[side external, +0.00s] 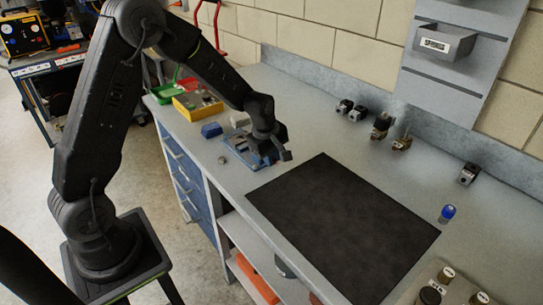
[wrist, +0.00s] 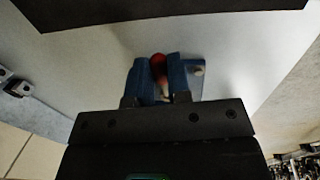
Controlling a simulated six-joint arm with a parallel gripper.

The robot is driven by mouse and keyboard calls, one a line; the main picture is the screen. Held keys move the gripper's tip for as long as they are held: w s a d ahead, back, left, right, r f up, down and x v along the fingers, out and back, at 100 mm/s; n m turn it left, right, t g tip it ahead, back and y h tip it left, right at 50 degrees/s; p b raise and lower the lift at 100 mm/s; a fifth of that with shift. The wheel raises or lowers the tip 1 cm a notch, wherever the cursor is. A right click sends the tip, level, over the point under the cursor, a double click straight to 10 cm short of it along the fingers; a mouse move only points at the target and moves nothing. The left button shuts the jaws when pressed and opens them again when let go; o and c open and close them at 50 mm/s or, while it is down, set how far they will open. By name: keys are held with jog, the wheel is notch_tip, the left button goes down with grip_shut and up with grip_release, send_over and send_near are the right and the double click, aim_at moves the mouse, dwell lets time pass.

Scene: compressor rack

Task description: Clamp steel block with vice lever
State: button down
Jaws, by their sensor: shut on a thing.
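The blue vice (side external: 257,158) stands on the bench left of the dark mat, partly covered by my gripper (side external: 281,146). In the wrist view the vice (wrist: 184,76) shows as blue parts on both sides of a lever with a red knob (wrist: 158,62). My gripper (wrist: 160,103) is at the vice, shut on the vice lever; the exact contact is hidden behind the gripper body. I cannot make out the steel block in the vice. A small grey metal piece (side external: 222,160) lies on the bench just left of the vice.
The dark mat (side external: 340,225) lies flat and bare right of the vice. A blue block (side external: 211,130), a yellow bin (side external: 197,105) and a green bin (side external: 185,86) stand behind left. Several small metal fittings (side external: 381,125) line the back. A blue-capped item (side external: 447,212) stands right of the mat.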

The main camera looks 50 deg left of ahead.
jog(key=shift+s+a+m+h, duration=0.2)
jog(key=shift+s+m, duration=0.35)
jog(key=shift+m, duration=0.65)
jog(key=shift+s+a+m+h, duration=0.2)
jog(key=shift+s+m, duration=0.3)
jog(key=shift+m, duration=0.7)
jog(key=c, duration=1.1)
grip_release()
jog(key=shift+r, duration=0.15)
jog(key=v, duration=1.3)
jog(key=shift+r, duration=0.3)
